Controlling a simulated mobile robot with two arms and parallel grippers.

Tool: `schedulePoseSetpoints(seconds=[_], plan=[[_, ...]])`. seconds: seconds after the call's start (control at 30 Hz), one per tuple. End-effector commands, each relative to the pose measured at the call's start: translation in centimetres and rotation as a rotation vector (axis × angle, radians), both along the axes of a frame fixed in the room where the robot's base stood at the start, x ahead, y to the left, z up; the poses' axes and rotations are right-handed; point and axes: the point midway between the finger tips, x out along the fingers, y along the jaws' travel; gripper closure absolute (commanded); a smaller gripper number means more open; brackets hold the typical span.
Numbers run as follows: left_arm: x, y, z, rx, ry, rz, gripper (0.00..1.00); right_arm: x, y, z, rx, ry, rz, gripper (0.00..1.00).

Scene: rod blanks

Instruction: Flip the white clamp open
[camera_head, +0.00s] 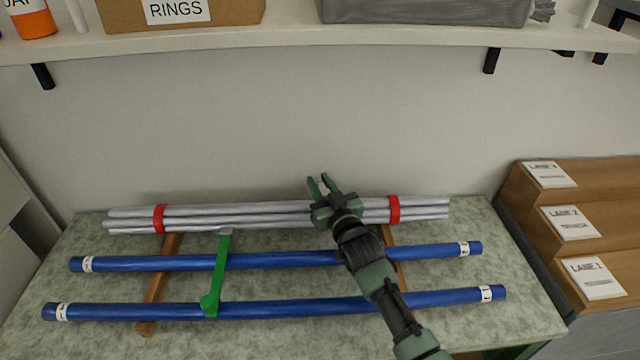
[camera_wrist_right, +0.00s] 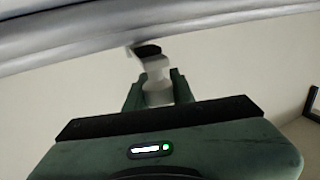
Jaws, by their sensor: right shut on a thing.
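My right gripper (camera_head: 319,182) reaches over the grey rod bundle (camera_head: 260,217) towards the wall. In the right wrist view its fingers (camera_wrist_right: 158,90) are shut on a white piece with a black tip, which looks like the white clamp (camera_wrist_right: 157,78). The grey rods (camera_wrist_right: 100,35) cross the top of that view, close to the black tip. In the head view I cannot make out the white clamp; my right gripper and arm cover that area. How far the clamp is open cannot be told. My left gripper is out of view.
Two blue rods (camera_head: 300,257) with white end labels lie across wooden rests (camera_head: 157,290), with a green bar (camera_head: 219,272) over them. Red bands (camera_head: 160,218) circle the grey bundle. A shelf (camera_head: 280,38) overhangs the back; wooden steps (camera_head: 540,225) with labelled cards stand right.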

Motion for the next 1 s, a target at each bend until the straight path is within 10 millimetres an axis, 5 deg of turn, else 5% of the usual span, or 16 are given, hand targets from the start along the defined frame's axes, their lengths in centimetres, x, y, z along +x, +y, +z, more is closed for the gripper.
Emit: schedulePoseSetpoints(seconds=[1.0], plan=[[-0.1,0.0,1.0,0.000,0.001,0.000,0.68,0.1,0.0,0.4,-0.001,0.024,0.000,1.00]])
